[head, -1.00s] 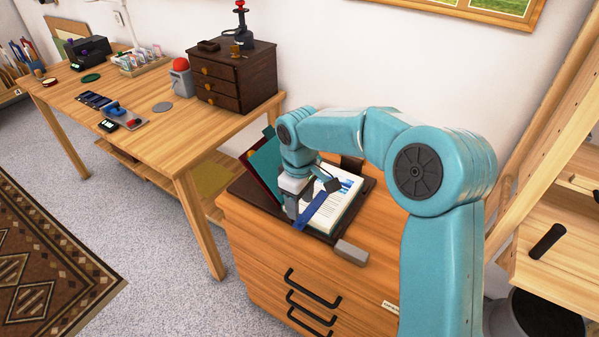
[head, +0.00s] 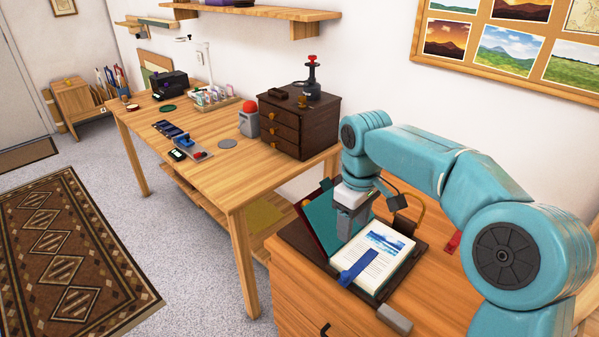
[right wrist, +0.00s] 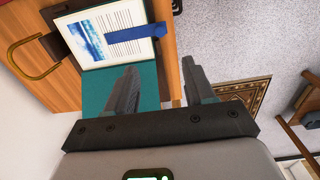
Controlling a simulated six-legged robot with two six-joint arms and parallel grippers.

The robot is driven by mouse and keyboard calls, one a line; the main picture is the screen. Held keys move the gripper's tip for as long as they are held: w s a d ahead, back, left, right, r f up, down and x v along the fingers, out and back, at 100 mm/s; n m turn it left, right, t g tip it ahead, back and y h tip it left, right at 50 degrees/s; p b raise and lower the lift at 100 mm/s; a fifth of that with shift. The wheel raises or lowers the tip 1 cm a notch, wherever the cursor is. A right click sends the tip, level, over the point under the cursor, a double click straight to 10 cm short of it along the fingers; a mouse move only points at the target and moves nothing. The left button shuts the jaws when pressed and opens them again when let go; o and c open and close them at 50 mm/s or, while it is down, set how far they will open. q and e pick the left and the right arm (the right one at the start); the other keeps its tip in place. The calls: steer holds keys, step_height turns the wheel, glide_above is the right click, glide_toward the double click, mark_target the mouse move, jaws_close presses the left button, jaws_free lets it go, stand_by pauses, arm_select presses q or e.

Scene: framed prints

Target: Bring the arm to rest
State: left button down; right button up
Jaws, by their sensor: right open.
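My right arm (head: 430,170) reaches in from the right of the head view over a wooden cabinet. My right gripper (head: 345,232) points down above the teal cover side of an open book (head: 385,250), apart from the pages. In the right wrist view the two fingers (right wrist: 160,82) are spread with nothing between them. A blue strip (head: 357,267) lies across the book's page and its lower edge; it also shows in the right wrist view (right wrist: 135,32). My left gripper is not in view.
The book rests on a dark stand on the cabinet (head: 300,305), with a grey block (head: 394,319) in front. A long wooden table (head: 210,175) stands left, bearing a dark drawer box (head: 300,125) and small items. A framed picture board (head: 520,45) hangs on the wall.

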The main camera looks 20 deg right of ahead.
steer(key=s+a+f+y+p, duration=0.1)
steer(key=a+f, duration=0.3)
steer(key=f, duration=0.3)
steer(key=s+a+f+m+y+p, duration=0.1)
steer(key=a+f, duration=0.2)
steer(key=f, duration=0.4)
steer(key=a+f+y+p, duration=0.1)
steer(key=a+f, duration=0.3)
steer(key=f, duration=0.3)
steer(key=s+a+f+m+p, duration=0.1)
steer(key=s+a+f, duration=0.3)
steer(key=s, duration=0.5)
steer(key=s+a+f+m+y, duration=0.1)
steer(key=s+a+f+m, duration=0.2)
steer(key=s+f, duration=0.4)
steer(key=s+m, duration=0.1)
steer(key=s, duration=0.1)
steer(key=shift+s+a+p, duration=0.3)
steer(key=shift+a+p, duration=0.05)
steer(key=shift+p, duration=0.05)
steer(key=shift+w, duration=0.1)
